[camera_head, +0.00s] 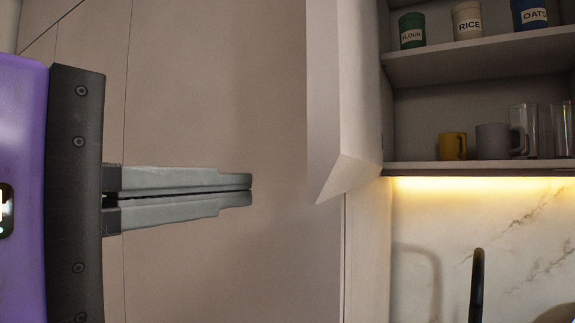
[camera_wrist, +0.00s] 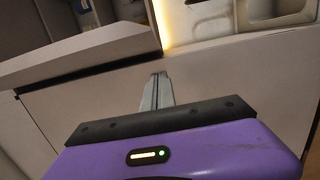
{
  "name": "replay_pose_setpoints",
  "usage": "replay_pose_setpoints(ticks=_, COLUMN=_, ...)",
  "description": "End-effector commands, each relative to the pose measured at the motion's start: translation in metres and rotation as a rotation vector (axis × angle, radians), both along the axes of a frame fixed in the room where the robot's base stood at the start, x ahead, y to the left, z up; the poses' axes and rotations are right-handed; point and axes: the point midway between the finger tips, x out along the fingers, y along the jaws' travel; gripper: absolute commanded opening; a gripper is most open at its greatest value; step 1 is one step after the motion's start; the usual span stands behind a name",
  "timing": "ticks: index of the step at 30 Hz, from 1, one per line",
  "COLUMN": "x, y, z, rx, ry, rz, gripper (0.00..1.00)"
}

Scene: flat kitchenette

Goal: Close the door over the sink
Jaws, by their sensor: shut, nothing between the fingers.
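The cabinet door (camera_head: 322,95) over the sink stands open, swung out at the left side of the open shelves. I see it nearly edge-on, with its lower corner pointing down. My gripper (camera_head: 250,190) is shut and empty, its fingers pointing right, left of the door in the picture. The fingertips appear apart from the door, though the depth gap is hard to judge. In the wrist view, my shut gripper (camera_wrist: 158,77) points up the picture, and a pale panel (camera_wrist: 85,55), seemingly the door, lies at upper left. The sink basin is not clearly visible in the head view.
The open cabinet's lower shelf (camera_head: 480,168) holds a yellow mug (camera_head: 452,146), a grey mug (camera_head: 493,140) and clear glasses. Labelled jars stand on the shelf above. A black faucet (camera_head: 478,285) rises below. Tall flat panels (camera_head: 215,90) fill the left.

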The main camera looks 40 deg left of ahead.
Motion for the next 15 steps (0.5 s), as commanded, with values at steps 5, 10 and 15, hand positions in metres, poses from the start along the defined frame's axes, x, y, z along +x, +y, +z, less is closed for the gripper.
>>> replay_pose_setpoints(ticks=5, x=0.035, y=0.002, z=0.003, rx=-0.002, ry=0.001, rz=-0.004, gripper=0.00)
replay_pose_setpoints(ticks=10, x=0.041, y=-0.022, z=0.003, rx=0.002, ry=0.000, rz=-0.002, gripper=0.00)
replay_pose_setpoints(ticks=15, x=0.045, y=-0.033, z=0.000, rx=-0.001, ry=0.001, rz=-0.001, gripper=0.00)
